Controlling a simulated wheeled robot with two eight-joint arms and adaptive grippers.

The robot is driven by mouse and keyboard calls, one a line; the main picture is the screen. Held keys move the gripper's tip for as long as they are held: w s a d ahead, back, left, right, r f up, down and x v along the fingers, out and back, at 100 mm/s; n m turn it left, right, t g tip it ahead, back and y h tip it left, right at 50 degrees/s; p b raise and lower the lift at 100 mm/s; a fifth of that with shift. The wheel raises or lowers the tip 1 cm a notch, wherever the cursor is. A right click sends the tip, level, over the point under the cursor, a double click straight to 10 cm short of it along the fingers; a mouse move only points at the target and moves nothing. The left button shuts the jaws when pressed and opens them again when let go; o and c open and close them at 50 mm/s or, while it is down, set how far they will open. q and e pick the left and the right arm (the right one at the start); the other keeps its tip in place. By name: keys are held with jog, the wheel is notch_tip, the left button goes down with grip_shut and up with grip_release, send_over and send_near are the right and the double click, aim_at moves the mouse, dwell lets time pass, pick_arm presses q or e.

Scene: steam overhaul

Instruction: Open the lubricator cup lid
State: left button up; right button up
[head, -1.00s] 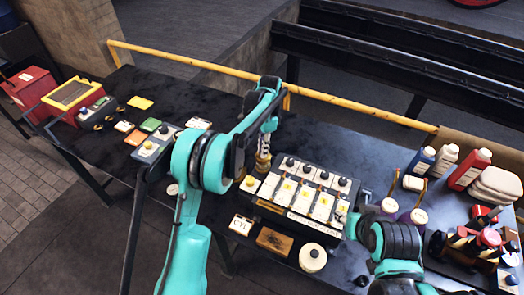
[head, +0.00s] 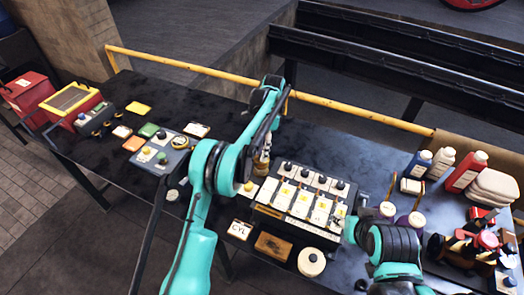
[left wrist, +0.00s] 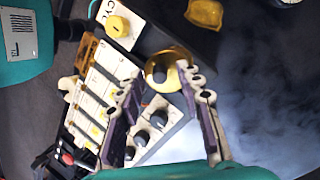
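The brass lubricator cup (head: 262,163) stands upright at the back left corner of the panel block, partly hidden by my left arm. In the left wrist view its round brass top (left wrist: 164,68) shows from above, with a dark centre. I cannot tell whether its lid is shut. My left gripper (left wrist: 160,82) is open, its two fingers on either side of the cup top in that view; contact is not clear. In the head view the left gripper is mostly hidden behind its own arm. My right arm reaches the block's right end; its fingers are too small to read.
The panel block (head: 300,205) carries several white plates and dark knobs. A CYL card (head: 240,229), a wooden block (head: 273,245) and a round white tin (head: 312,262) lie in front. Bottles (head: 466,172) stand right. A yellow rail (head: 340,112) runs along the back. Pale steam (left wrist: 265,110) shows beside the cup.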

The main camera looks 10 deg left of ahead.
pick_arm(q)
jog(key=v, duration=0.7)
jog(key=shift+r, duration=0.25)
jog(key=shift+w+d, duration=0.1)
